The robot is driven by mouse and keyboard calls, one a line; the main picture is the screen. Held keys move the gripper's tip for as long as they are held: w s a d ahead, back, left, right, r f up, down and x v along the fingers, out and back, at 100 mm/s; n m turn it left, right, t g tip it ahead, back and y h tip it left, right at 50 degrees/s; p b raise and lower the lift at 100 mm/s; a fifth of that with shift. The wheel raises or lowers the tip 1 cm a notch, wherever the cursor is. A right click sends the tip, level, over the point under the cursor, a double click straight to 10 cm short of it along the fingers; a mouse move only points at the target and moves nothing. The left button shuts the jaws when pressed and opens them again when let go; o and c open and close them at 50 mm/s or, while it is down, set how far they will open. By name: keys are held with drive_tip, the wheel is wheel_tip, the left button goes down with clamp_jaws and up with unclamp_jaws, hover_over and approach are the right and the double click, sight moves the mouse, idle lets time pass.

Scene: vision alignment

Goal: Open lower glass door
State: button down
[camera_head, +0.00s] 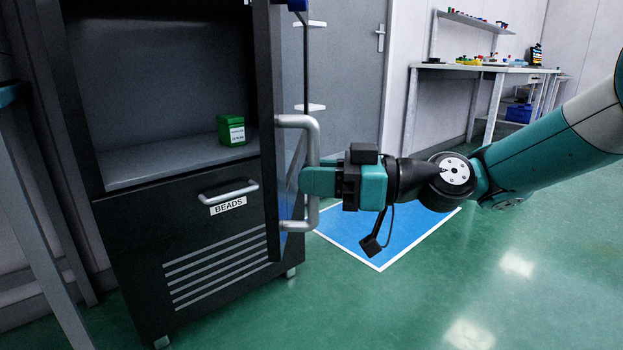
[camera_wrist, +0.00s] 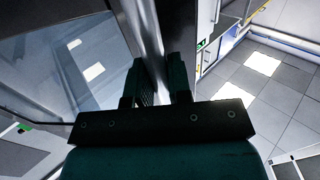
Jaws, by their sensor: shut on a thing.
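The glass door (camera_head: 268,130) of the dark cabinet stands swung out, seen almost edge-on in the head view. Its grey bar handle (camera_head: 314,140) runs upright on the side facing my arm. My gripper (camera_head: 308,181) is shut on the middle of this handle. In the wrist view the glass pane (camera_wrist: 70,70) of the door lies to the left, and the grey handle bar (camera_wrist: 149,40) runs between the fingers of my gripper (camera_wrist: 160,90). The part of the bar inside the fingers is hidden.
The cabinet compartment is open, with a green box (camera_head: 232,131) on its floor (camera_head: 165,165). Below is a drawer (camera_head: 150,230) labelled BEADS. A blue floor mat (camera_head: 370,230) lies beyond my gripper. A workbench (camera_head: 470,68) stands at the back right. Green floor in front is clear.

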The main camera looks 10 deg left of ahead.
drive_tip(key=shift+w, duration=0.1)
drive_tip(key=c, duration=1.1)
unclamp_jaws()
drive_tip(key=shift+o, duration=0.2)
drive_tip(key=shift+d, duration=0.1)
